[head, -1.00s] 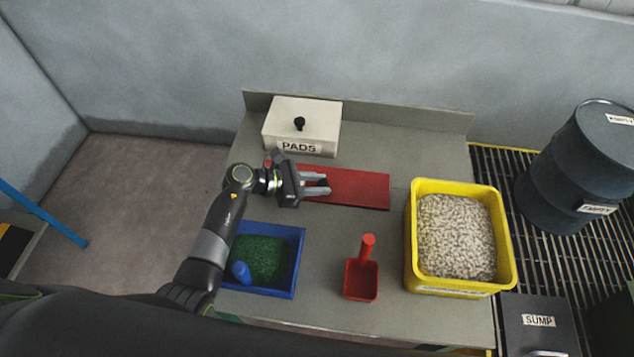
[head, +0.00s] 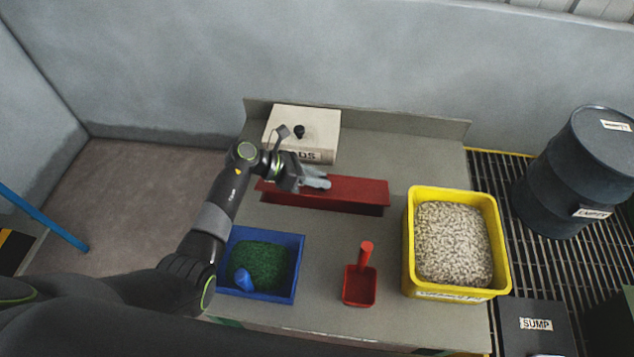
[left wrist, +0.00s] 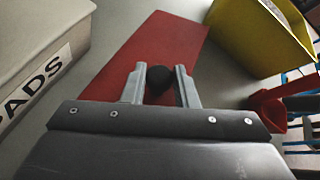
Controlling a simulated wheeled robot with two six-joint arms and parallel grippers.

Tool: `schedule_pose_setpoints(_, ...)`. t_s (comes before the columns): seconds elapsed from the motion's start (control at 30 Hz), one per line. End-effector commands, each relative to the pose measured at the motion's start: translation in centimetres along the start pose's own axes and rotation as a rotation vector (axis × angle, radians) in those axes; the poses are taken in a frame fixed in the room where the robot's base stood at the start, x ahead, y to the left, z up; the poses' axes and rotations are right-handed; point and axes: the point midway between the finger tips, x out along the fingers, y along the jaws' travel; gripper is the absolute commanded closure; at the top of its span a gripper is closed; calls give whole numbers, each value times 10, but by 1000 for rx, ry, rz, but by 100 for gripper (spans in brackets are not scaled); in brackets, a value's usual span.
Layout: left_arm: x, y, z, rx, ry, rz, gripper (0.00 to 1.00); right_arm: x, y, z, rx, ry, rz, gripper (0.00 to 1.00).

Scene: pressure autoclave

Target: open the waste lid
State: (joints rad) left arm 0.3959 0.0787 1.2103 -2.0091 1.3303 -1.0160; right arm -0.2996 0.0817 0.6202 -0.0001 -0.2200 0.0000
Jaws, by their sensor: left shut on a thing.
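The red waste lid (head: 355,190) lies across the middle of the grey bench, in front of the white PADS box. A darker red strip shows under its front edge, so it looks tilted or raised. In the left wrist view the red lid (left wrist: 140,50) runs away beneath the fingers, with a round black knob (left wrist: 159,78) between them. My left gripper (head: 318,180) is shut on this knob, at the left half of the lid. In the head view the fingers hide the knob. My right gripper is not in view.
The PADS box (head: 322,125) stands close behind my left gripper. A blue tray (head: 298,262) of green granules, a red scoop (head: 360,288) and a yellow tub (head: 412,245) of pellets stand in front and to the right. A dark drum (head: 560,180) stands right of the bench.

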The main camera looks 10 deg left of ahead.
Motion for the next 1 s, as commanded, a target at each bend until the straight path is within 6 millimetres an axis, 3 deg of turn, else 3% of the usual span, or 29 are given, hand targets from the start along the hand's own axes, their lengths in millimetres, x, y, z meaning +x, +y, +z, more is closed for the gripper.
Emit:
schedule_pose_setpoints(0.2,-2,8,10,-114,53,-47,100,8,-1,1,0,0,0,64)
schedule_pose_setpoints(0.97,-4,14,22,-105,44,-40,100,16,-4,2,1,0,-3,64)
schedule_pose_setpoints(1.0,-4,14,22,-105,44,-40,71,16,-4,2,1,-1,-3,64)
